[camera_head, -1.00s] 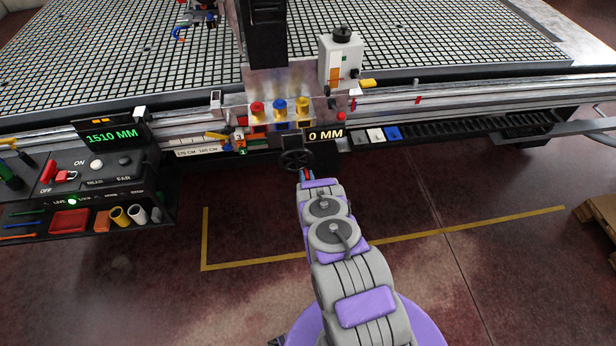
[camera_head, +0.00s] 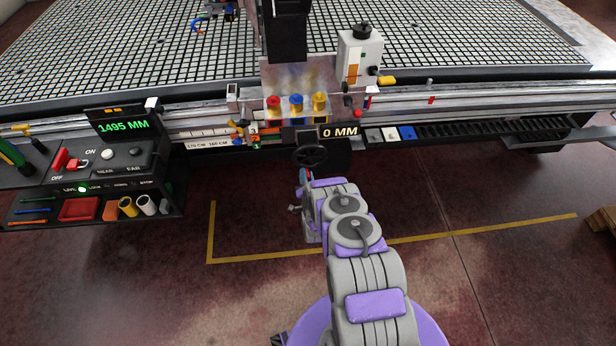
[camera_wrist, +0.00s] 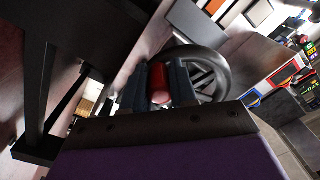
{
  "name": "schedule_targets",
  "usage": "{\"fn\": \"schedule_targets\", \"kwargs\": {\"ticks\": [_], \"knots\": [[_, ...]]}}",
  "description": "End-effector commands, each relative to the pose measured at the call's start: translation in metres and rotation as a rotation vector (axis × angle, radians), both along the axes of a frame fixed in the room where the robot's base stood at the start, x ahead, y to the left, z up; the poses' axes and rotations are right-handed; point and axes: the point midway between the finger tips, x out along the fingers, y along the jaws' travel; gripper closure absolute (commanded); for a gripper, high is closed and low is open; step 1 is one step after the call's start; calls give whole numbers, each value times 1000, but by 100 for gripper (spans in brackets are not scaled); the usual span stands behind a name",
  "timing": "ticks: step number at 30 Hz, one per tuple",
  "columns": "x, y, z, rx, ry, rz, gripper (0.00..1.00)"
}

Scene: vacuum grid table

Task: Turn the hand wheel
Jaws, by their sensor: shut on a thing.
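The black hand wheel (camera_head: 309,155) is on the front of the machine, just below the small "0 MM" display (camera_head: 340,132). In the wrist view its dark spoked rim (camera_wrist: 226,74) stands behind and to the right of the fingers. My gripper (camera_head: 305,175) is at the lower left edge of the wheel. In the wrist view my gripper (camera_wrist: 157,88) is shut on the wheel's red handle (camera_wrist: 157,78), with one dark finger on each side. The larger green display (camera_head: 123,126) reads 1495 MM.
A control panel (camera_head: 113,165) with switches stands to the left, above a tool shelf. Red, blue and yellow knobs (camera_head: 296,103) sit above the wheel. The grid table (camera_head: 120,60) lies behind. The floor within the yellow line (camera_head: 330,253) is clear except for my arm.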

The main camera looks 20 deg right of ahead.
Motion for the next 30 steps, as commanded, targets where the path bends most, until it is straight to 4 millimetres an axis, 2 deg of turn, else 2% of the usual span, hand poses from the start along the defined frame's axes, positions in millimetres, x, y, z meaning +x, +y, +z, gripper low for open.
{"fn": "schedule_targets", "kwargs": {"ticks": [15, 16, 23, 30], "knots": [[2, 3, 0, 21, -6, 4, 100], [2, 2, 0, 21, -6, 4, 71], [1, 1, 0, 20, -6, 1, 49], [0, 1, -1, 20, -5, -1, 48]]}}
